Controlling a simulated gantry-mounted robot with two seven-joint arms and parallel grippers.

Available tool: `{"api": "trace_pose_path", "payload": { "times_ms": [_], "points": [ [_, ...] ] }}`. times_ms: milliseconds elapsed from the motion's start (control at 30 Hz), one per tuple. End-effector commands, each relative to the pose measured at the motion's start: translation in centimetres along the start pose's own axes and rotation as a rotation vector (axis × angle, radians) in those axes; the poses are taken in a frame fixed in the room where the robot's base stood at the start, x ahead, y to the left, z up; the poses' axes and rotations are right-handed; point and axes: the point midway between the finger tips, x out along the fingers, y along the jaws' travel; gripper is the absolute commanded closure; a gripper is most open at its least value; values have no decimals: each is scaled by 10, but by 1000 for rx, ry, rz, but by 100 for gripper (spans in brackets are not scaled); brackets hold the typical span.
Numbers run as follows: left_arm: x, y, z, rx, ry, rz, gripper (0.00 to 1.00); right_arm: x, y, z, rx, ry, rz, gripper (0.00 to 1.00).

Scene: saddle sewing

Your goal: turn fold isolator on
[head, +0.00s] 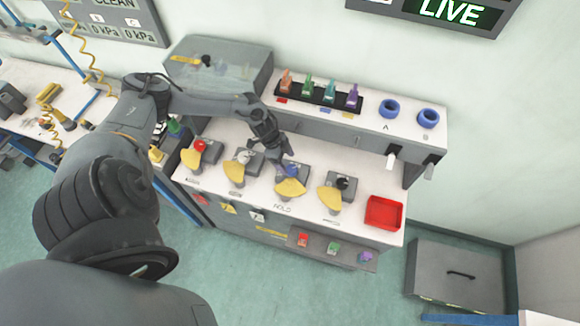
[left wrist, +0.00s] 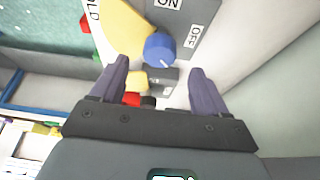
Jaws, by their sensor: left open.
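The isolator with a blue knob (head: 291,170) stands on the bench top, third from the left in a row of isolators. My left gripper (head: 279,157) is open and empty just above and behind the blue knob. The knob shows between and beyond the fingertips (left wrist: 160,75). Whether they touch cannot be told. My right gripper is out of view.
Isolators with red (head: 199,146), white (head: 244,157) and black (head: 342,184) knobs stand in the same row. A red tray (head: 384,212) lies at the right. A rack (head: 318,95) of coloured pieces and two blue rings (head: 389,109) sit on the raised shelf behind.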

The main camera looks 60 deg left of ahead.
Motion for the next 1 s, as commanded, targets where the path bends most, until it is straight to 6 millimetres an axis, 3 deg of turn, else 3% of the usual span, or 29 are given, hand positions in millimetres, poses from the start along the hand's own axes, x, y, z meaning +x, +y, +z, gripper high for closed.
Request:
{"api": "trace_pose_path", "payload": {
  "times_ms": [300, 733, 1000],
  "points": [
    [39, 0, 0, -1, 1, -1, 25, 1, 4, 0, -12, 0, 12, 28],
    [46, 0, 0, 1, 0, -1, 25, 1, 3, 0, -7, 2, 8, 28],
    [46, 0, 0, 1, 0, 0, 65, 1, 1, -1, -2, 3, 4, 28]
  ]
}}
